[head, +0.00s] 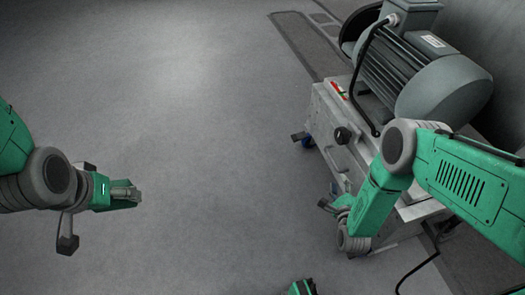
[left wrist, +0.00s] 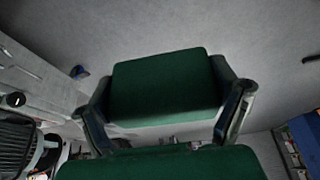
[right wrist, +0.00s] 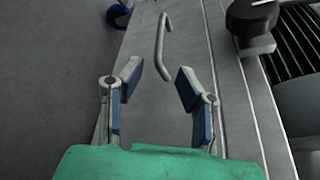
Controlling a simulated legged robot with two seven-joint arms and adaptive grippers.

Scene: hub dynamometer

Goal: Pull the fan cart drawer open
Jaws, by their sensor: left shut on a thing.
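The grey fan cart (head: 322,112) stands at right in the head view, a large motor on top. In the right wrist view its drawer front (right wrist: 197,45) carries a grey bar handle (right wrist: 162,52). The drawer looks closed, as far as I can tell. My right gripper (right wrist: 160,75) is open and empty, its fingers pointing at the handle, which lies just beyond and between the fingertips. In the head view this gripper (head: 333,202) is beside the cart's side. My left gripper (head: 130,194) is far left of the cart, shut on a dark green block (left wrist: 165,85).
A black knob (head: 342,135) sticks out of the cart above the handle; the right wrist view shows it too (right wrist: 252,16). The grey motor (head: 420,70) is close to my right arm. A blue-wheeled caster (head: 307,141) is at the cart's corner. The floor (head: 200,110) left of the cart is clear.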

